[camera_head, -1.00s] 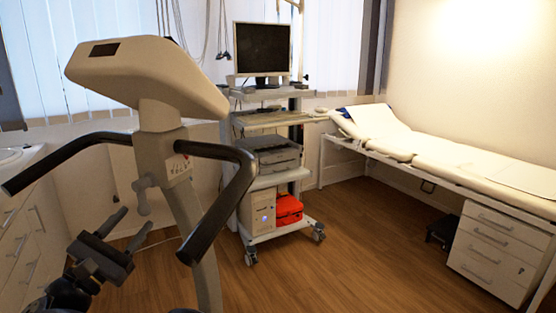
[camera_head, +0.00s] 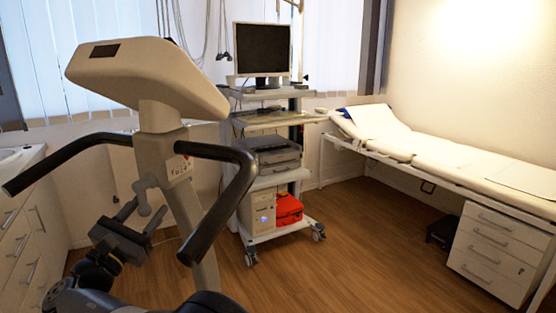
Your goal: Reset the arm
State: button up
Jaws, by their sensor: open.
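My gripper (camera_head: 124,216) is at the lower left of the head view, dark and open, with two fingers pointing up and to the right. Nothing shows between the fingers. It is in front of the exercise machine's post (camera_head: 172,190), under the left handlebar (camera_head: 70,160). I cannot tell whether it touches the machine. The rest of my arm runs down to the bottom edge of the picture.
The exercise machine's console (camera_head: 150,80) and right handlebar (camera_head: 235,190) stand close by. A cart (camera_head: 262,181) with a monitor (camera_head: 262,48) is behind. White drawers (camera_head: 30,225) are at the left, an examination bed (camera_head: 430,150) at the right. The wooden floor (camera_head: 350,250) is open at centre right.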

jog(key=shift+s+d+n+y, duration=0.1)
jog(key=shift+d+n+y, duration=0.25)
jog(key=shift+n, duration=0.65)
